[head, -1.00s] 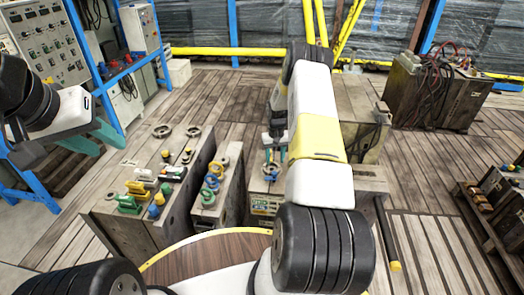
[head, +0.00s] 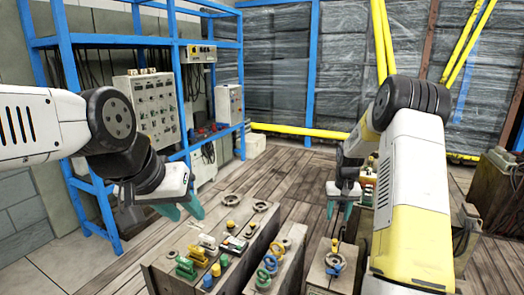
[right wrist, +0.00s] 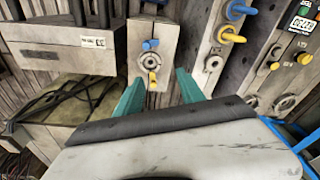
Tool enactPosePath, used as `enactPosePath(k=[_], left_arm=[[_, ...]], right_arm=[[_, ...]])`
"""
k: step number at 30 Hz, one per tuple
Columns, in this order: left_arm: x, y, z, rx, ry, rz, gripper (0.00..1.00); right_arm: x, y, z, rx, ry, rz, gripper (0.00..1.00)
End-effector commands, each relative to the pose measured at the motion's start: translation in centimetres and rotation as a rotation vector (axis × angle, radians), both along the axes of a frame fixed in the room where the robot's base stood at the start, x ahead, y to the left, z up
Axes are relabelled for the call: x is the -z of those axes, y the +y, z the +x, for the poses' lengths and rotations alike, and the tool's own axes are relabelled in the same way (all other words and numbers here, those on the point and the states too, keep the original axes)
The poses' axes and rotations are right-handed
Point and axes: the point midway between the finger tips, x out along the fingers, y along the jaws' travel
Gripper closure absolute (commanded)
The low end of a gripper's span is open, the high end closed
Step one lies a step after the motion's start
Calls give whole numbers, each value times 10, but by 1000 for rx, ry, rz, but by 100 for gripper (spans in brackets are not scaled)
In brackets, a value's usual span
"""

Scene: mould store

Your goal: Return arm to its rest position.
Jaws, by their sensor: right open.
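My right arm, white and yellow, comes in at the right of the head view. Its gripper (head: 340,209) points down with its teal fingers apart and nothing between them. It hangs above and behind a grey block with a ring and a yellow knob. In the right wrist view its open fingers (right wrist: 160,92) flank the view of a block (right wrist: 138,40) with blue and yellow knobs, apart from it. My left gripper (head: 184,208) is at the left, tilted down, its teal fingers apart and empty, beyond the left end of the long grey mould block (head: 170,277).
Grey mould blocks with coloured knobs and rings stand in the lower middle, including a narrow one (head: 287,262). A blue rack (head: 65,120) with a control panel (head: 147,105) is at the left. A dark machine (head: 498,192) stands at the right. Plank floor (head: 300,185) is clear behind.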

Motion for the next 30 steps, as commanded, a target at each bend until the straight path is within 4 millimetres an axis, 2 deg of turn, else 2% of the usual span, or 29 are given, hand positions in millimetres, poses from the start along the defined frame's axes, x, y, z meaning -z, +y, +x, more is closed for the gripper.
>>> enactPosePath(k=[1,6,12,15,22,26,30], left_arm=[[0,0,0,0,0,0,64],[0,0,0,0,0,0,64],[0,0,0,0,0,0,64],[0,0,0,0,0,0,64],[0,0,0,0,0,0,64],[0,0,0,0,0,0,64],[0,0,0,0,0,0,64]], right_arm=[[-29,7,-7,-8,-25,-1,54],[-105,34,-42,-28,-90,7,54],[-177,64,-98,-53,-168,25,54],[-205,78,-130,-66,-207,36,54],[-248,107,-211,-96,-295,72,54],[-259,121,-257,-116,-346,96,54],[-260,132,-298,-135,-389,122,54]])
